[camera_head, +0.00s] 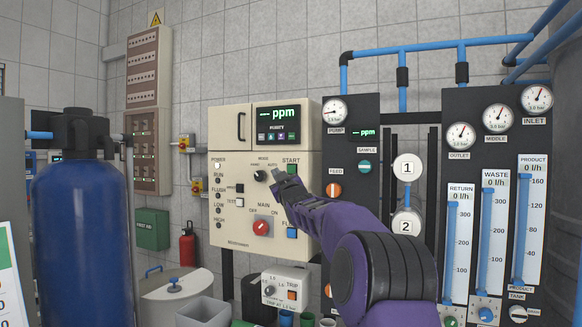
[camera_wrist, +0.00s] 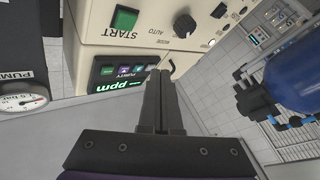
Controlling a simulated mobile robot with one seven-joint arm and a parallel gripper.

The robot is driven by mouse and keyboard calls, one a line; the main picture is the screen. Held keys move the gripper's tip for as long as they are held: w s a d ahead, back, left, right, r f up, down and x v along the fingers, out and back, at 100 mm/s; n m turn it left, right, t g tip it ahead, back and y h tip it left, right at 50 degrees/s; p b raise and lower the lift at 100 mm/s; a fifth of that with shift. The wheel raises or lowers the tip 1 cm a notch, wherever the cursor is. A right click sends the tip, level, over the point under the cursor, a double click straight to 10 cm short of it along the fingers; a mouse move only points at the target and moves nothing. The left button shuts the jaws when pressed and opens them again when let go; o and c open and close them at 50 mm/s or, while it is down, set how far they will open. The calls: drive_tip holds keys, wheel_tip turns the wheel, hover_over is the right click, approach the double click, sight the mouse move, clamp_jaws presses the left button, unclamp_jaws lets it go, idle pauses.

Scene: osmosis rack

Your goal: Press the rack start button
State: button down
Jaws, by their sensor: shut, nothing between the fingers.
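The rack control panel (camera_head: 232,150) is a cream box with a green-lit ppm display. Its green START button (camera_head: 292,168) is at the right, below the display, and its lower part is close to my gripper in the picture. In the wrist view the green START button (camera_wrist: 125,18) is fully visible at the upper left, beyond and left of the fingertips. My gripper (camera_head: 278,174) is shut and empty, its tips in front of the panel just left of and below the button. The shut fingers also show in the wrist view (camera_wrist: 160,74), apart from the button.
A mode knob (camera_head: 260,175), a red main switch (camera_head: 261,228) and a blue button (camera_head: 292,233) share the panel. A small trip box (camera_head: 285,287) sits below. Gauges and flow tubes (camera_head: 492,230) stand at right, a blue tank (camera_head: 80,240) at left.

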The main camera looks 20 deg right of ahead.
sight(289, 173)
drive_tip(key=w+d+p, duration=0.5)
drive_tip(key=p, duration=0.3)
drive_tip(key=shift+d, duration=0.15)
drive_tip(key=shift+w, duration=0.1)
idle(1.9)
drive_tip(key=shift+w+d, duration=0.3)
